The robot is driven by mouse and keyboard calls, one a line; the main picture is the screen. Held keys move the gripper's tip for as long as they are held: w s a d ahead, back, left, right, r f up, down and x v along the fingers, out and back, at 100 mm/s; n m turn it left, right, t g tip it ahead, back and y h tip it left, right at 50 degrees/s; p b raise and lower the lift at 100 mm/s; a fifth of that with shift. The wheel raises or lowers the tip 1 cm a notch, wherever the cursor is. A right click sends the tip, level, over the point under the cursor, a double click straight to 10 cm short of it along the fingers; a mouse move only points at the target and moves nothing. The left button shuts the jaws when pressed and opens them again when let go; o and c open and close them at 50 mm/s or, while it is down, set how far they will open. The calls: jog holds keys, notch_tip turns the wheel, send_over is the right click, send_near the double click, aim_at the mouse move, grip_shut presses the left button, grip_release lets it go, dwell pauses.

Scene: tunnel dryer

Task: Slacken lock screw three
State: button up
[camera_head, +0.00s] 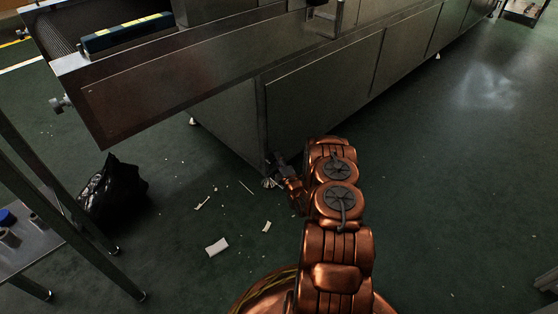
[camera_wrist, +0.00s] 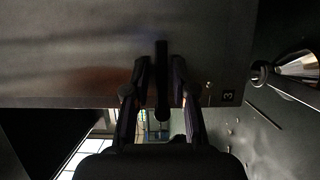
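In the wrist view a small plate marked 3 (camera_wrist: 228,96) sits at the edge of a dark metal panel. Left of it a dark bar (camera_wrist: 161,75), seemingly the handle of lock screw three, stands between the fingers of my gripper (camera_wrist: 161,65). The fingers are apart, one on each side of the bar, with narrow dark gaps; contact is hard to judge. The screw's seat is not clear. In the head view my gripper (camera_head: 281,162) is low by the machine's bottom corner, small and dark, and the screw cannot be made out there.
The dryer's panelled housing (camera_head: 325,98) runs away to the upper right. A metal foot (camera_wrist: 298,66) stands close right of the plate in the wrist view. A black bag (camera_head: 113,190) and white scraps (camera_head: 217,247) lie on the floor. Floor at right is clear.

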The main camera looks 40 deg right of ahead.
jog(key=shift+o, duration=0.7)
jog(key=shift+s+f, duration=0.1)
jog(key=shift+s, duration=0.05)
jog(key=v, duration=1.2)
